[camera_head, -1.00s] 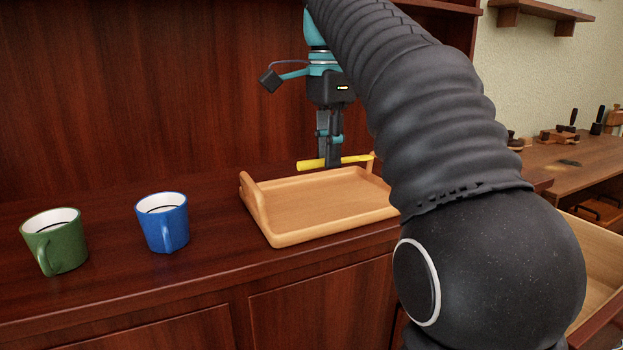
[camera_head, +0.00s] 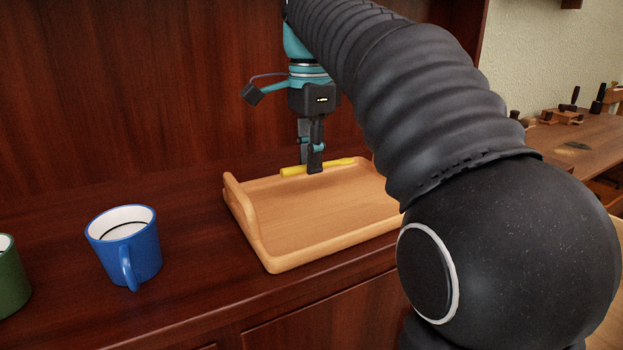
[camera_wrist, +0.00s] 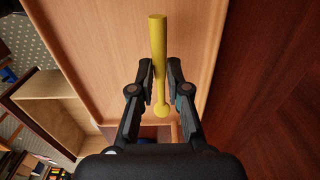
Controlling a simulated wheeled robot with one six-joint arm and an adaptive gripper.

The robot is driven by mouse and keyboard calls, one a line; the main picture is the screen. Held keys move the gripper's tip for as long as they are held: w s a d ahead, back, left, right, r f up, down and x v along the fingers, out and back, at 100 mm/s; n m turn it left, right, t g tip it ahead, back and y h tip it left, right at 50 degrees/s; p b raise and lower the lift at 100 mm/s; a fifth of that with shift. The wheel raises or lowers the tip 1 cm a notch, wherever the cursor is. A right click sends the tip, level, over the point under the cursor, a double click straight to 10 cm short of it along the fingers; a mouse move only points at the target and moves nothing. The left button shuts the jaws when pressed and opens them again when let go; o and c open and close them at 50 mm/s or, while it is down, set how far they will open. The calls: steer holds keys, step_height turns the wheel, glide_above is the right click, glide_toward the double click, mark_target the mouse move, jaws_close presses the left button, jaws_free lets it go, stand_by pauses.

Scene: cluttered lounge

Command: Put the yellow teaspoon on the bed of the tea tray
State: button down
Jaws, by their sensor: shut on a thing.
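The yellow teaspoon (camera_head: 338,162) is held level in my gripper (camera_head: 314,170), over the back part of the wooden tea tray (camera_head: 330,222). My gripper is shut on the teaspoon, and its fingers point down. In the wrist view the teaspoon (camera_wrist: 159,50) runs between the two fingers (camera_wrist: 161,92), with its small rounded end nearest the palm. The tray's bed (camera_wrist: 105,50) lies beneath it. I cannot tell whether the teaspoon touches the tray. The tray's right end is hidden behind my arm in the head view.
A blue mug (camera_head: 127,248) stands on the dark cabinet top left of the tray. A green mug (camera_head: 10,278) is cut off at the left edge. A wooden back panel (camera_head: 120,80) rises behind the tray. An open drawer (camera_wrist: 50,100) shows in the wrist view.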

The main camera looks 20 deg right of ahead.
mark_target(311, 195)
steer(key=shift+f+b, duration=0.4)
steer(key=shift+f, duration=1.65)
steer(key=shift+f, duration=0.1)
steer(key=c, duration=1.1)
jaws_free()
steer(key=shift+c, duration=0.2)
steer(key=shift+r+p, duration=0.55)
steer(key=shift+r, duration=3.35)
